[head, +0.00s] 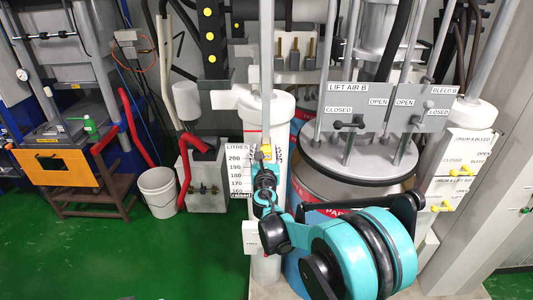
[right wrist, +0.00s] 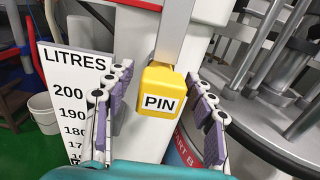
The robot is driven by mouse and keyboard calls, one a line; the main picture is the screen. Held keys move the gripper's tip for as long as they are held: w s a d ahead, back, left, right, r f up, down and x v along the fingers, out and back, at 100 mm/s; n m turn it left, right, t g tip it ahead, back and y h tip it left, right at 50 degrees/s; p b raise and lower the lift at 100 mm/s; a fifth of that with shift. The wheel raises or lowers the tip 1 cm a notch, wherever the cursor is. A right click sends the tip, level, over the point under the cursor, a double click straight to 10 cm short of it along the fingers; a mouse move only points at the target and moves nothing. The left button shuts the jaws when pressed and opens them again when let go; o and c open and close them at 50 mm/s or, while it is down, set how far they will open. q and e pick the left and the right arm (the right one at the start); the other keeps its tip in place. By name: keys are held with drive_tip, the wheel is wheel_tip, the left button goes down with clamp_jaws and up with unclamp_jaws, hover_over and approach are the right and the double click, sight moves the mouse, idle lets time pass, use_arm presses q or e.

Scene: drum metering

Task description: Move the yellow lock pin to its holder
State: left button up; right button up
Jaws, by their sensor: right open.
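The yellow lock pin shows as a yellow block labelled PIN (right wrist: 158,92) in the right wrist view, at the lower end of a grey upright bar. In the head view it is a small yellow patch (head: 265,148) in front of the white column, beside the LITRES scale. My right gripper (head: 265,168) is at the pin. In the right wrist view its two purple-padded fingers (right wrist: 160,80) are spread, one on each side of the block, with gaps to both. I cannot make out which thing is the pin's holder. My left gripper is not in view.
The LITRES scale (right wrist: 75,95) stands close to the left finger. A grey drum lid (head: 360,165) with rods and the LIFT AIR B panel (head: 345,100) is to the right. A white bucket (head: 160,190) stands on the green floor at left.

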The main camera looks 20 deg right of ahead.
drive_tip(key=shift+c, duration=0.3)
clamp_jaws()
idle(0.4)
drive_tip(key=shift+v, duration=2.95)
drive_tip(key=shift+s, duration=0.1)
drive_tip(key=shift+v, duration=1.95)
